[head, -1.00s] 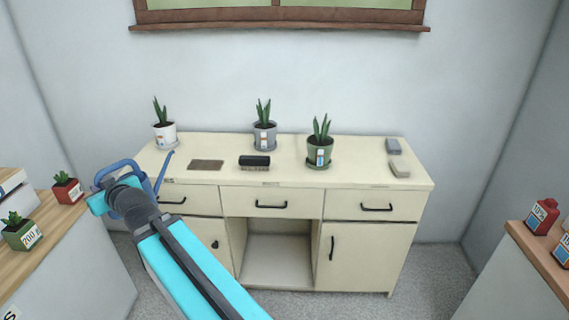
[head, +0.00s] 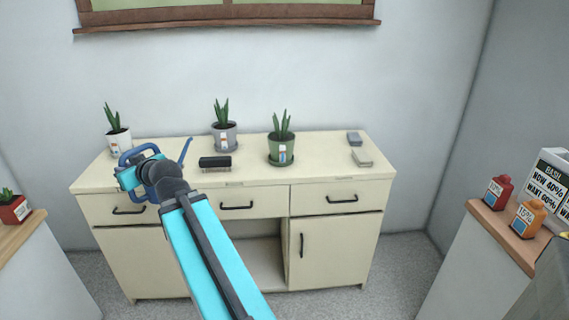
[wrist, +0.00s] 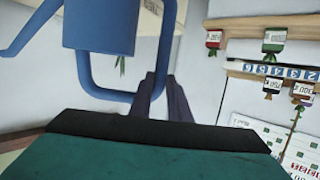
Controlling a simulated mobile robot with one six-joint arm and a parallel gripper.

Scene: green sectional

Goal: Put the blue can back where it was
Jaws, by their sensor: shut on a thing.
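The blue can (head: 139,153) is a watering can with a loop handle and a thin spout (head: 185,150) pointing right. My gripper (head: 150,176) is shut on its handle and holds it in front of the cabinet's left end. The cabinet top lies behind it in the picture. In the wrist view the blue can (wrist: 100,25) fills the upper left, with its handle loop passing by the dark fingers of my gripper (wrist: 163,95). The exact contact on the handle is partly hidden.
The cream cabinet (head: 330,175) carries three potted plants (head: 118,144) (head: 224,138) (head: 281,150), a black brush (head: 215,162) and two small blocks (head: 354,138) (head: 362,157). A side counter (head: 505,238) at right holds red and orange bottles. A red pot (head: 14,210) stands at left.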

